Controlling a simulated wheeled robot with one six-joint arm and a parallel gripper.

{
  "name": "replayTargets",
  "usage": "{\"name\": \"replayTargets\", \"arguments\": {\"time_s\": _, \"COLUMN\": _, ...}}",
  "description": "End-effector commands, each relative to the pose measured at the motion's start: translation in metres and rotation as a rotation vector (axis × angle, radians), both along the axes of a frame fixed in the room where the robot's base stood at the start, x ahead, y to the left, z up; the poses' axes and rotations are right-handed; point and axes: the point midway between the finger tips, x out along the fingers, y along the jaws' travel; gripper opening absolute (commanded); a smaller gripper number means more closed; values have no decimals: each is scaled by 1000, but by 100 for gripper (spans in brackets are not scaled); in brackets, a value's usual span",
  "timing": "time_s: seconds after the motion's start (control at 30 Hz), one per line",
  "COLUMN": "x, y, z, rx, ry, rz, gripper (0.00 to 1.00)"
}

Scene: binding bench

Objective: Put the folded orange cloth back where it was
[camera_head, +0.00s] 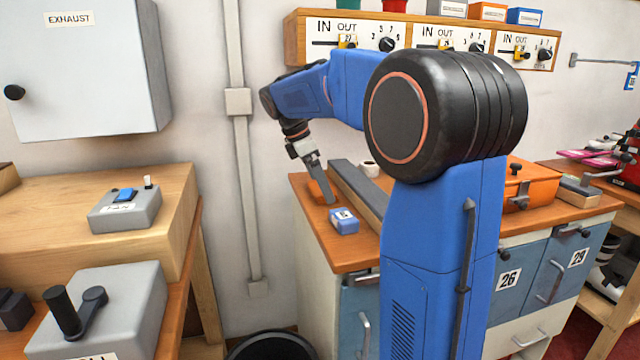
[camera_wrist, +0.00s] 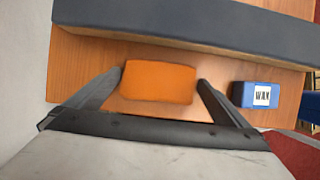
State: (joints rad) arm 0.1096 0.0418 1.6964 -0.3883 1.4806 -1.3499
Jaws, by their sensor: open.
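The folded orange cloth (camera_wrist: 158,82) lies flat on the wooden bench top, between my open fingers in the wrist view. My gripper (camera_wrist: 160,86) has a finger at either side of the cloth, with a small gap showing on each side. In the head view the cloth (camera_head: 318,190) shows near the bench's left edge, partly behind my gripper (camera_head: 328,198). I cannot tell whether the fingertips touch the bench.
A long dark grey bar (camera_head: 358,192) lies beside the cloth. A blue box marked WAX (camera_wrist: 255,95) stands right of my gripper in the wrist view. An orange case (camera_head: 528,186) stands farther right. A switch shelf (camera_head: 425,38) hangs above the bench.

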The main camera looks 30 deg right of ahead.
Motion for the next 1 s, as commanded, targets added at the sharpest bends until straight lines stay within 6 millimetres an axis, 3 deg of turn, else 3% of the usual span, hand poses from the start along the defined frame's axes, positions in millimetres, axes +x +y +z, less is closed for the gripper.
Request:
{"name": "replayTargets", "arguments": {"time_s": 0.17, "x": 2, "y": 5, "z": 14, "rx": -1, "ry": -3, "rz": 1, "gripper": 100}}
{"name": "replayTargets", "arguments": {"time_s": 0.7, "x": 12, "y": 39, "z": 100, "rx": -1, "ry": -2, "rz": 1, "gripper": 100}}
{"name": "replayTargets", "arguments": {"time_s": 1.0, "x": 13, "y": 44, "z": 113, "rx": 0, "ry": 0, "rz": 0, "gripper": 100}}
